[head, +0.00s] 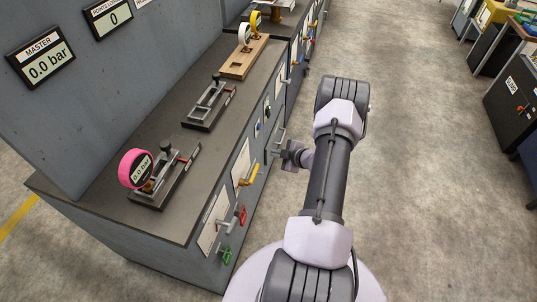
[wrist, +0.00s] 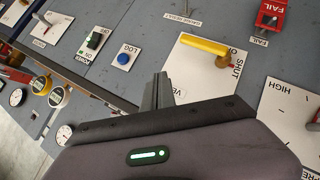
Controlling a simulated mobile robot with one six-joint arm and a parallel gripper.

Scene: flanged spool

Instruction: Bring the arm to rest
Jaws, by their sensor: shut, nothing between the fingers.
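My gripper (head: 279,152) is at the end of my bent arm, beside the front panel of the grey bench. It points left toward the panel. In the wrist view its two fingers (wrist: 163,90) are together and empty, in front of the panel by the lower left edge of a white plate. A yellow lever handle (wrist: 204,44) is on that plate, with "SHUT" printed beside it. The lever also shows in the head view (head: 249,176), nearer than the gripper. I cannot tell how wide the gap between fingertips and panel is.
The bench top (head: 226,115) carries clamp fixtures and a pink gauge (head: 136,168). The aisle floor (head: 426,170) right of my arm is clear.

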